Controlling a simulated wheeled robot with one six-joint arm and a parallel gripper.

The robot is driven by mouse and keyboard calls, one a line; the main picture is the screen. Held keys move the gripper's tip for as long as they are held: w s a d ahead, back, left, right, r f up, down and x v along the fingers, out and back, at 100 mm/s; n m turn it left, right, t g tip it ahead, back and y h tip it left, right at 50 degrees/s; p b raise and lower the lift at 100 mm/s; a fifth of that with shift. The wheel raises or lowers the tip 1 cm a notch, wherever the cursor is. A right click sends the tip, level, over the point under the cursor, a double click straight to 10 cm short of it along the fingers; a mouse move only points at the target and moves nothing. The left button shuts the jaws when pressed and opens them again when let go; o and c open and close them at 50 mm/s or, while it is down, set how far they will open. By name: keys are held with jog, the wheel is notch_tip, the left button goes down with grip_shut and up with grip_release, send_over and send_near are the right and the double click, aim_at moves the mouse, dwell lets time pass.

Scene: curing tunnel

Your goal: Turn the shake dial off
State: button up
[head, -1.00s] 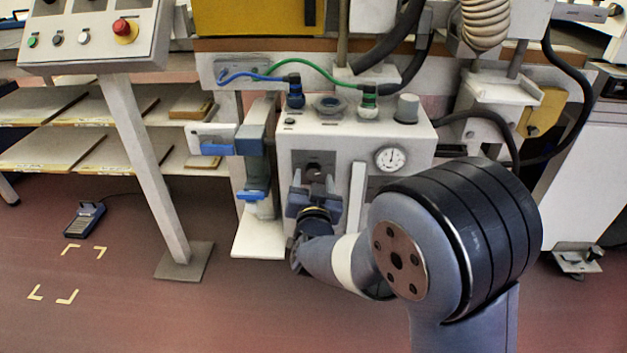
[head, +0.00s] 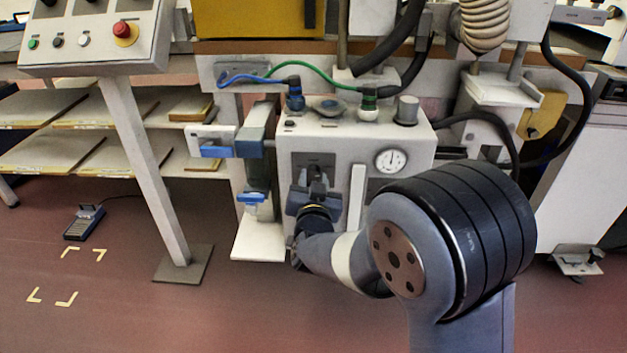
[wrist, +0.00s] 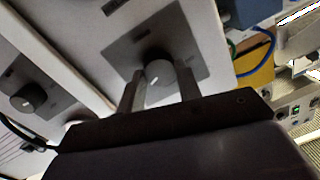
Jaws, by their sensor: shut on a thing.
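A round grey dial (wrist: 159,76) with a short white pointer mark sits on a dark plate in the wrist view. Its mark points to the lower left there, and the lettering around it is too blurred to read. My gripper (wrist: 161,82) has one finger on each side of the dial and is shut on it. In the head view my gripper (head: 317,180) reaches the dark plate (head: 300,161) on the front of the white control box (head: 345,140). The dial itself is hidden there behind the fingers.
A second dark knob (wrist: 29,98) sits on another plate in the wrist view. The box carries a round gauge (head: 390,160), a vertical white bar (head: 356,197) and hose fittings on top. A blue-handled clamp-like part (head: 254,198) stands close to the left.

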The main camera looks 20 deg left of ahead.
jog(key=shift+n, duration=0.3)
jog(key=n+p, duration=0.2)
jog(key=shift+r+n, duration=0.15)
jog(key=shift+n, duration=0.25)
jog(key=n+p, duration=0.3)
jog(key=shift+a+n, duration=0.1)
jog(key=shift+n, duration=0.2)
jog(key=n+p, duration=0.4)
jog(key=n, duration=0.2)
jog(key=shift+s+a+n+h+p, duration=0.1)
jog(key=shift+n+h+p, duration=0.2)
jog(key=shift+n+p, duration=0.1)
jog(key=n+p, duration=0.2)
jog(key=n, duration=0.1)
jog(key=shift+g, duration=0.3)
jog(key=n+p, duration=0.2)
jog(key=n, duration=0.1)
jog(key=shift+n+h, duration=0.3)
jog(key=shift+n, duration=0.1)
jog(key=n+p, duration=0.1)
jog(key=n, duration=0.1)
jog(key=n+p, duration=0.1)
jog(key=n, duration=0.1)
jog(key=n+p, duration=0.1)
jog(key=n, duration=0.1)
jog(key=shift+f+h, duration=0.3)
